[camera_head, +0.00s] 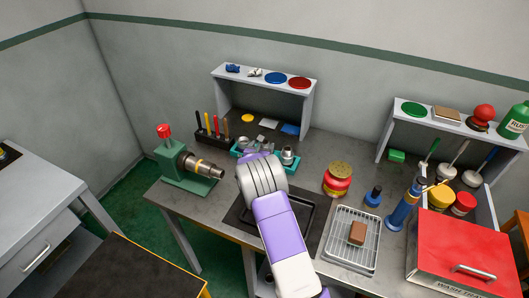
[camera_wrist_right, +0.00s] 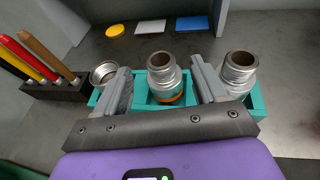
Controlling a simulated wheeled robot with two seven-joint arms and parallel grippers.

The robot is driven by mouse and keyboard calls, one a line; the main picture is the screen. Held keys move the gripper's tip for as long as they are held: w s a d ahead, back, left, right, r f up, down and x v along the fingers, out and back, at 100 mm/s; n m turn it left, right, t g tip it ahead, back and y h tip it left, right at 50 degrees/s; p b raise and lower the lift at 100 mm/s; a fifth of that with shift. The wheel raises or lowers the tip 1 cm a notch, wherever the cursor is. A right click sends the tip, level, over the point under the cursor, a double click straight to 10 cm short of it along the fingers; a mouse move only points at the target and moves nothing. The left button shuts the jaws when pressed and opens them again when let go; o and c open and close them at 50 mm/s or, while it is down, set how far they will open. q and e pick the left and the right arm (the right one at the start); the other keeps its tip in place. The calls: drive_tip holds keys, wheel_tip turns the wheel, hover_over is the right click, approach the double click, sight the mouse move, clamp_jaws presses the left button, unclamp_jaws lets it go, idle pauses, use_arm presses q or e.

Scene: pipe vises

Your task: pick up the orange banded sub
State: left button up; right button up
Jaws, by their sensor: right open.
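In the right wrist view, the orange banded sub (camera_wrist_right: 164,76) is a grey metal fitting standing upright in a teal tray (camera_wrist_right: 256,104), with an orange band low on its body. My right gripper (camera_wrist_right: 163,84) is open, with one finger on each side of this sub. I cannot tell whether either finger touches it. Another metal sub (camera_wrist_right: 239,72) stands to the right of the right finger, and a third fitting (camera_wrist_right: 103,74) is left of the left finger. In the head view my right wrist hides part of the tray (camera_head: 293,166). My left gripper is out of view.
A black rack of coloured markers (camera_head: 213,133) stands left of the tray. A green vise (camera_head: 186,168) holding a banded pipe is further left. A grey shelf (camera_head: 264,83) rises behind. A wire basket (camera_head: 343,262) and red toolbox (camera_head: 462,248) are at right.

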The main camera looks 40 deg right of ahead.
sight(265, 142)
drive_tip(key=shift+x, duration=2.7)
drive_tip(key=shift+f, duration=0.15)
drive_tip(key=c, duration=1.2)
drive_tip(key=shift+c, duration=0.2)
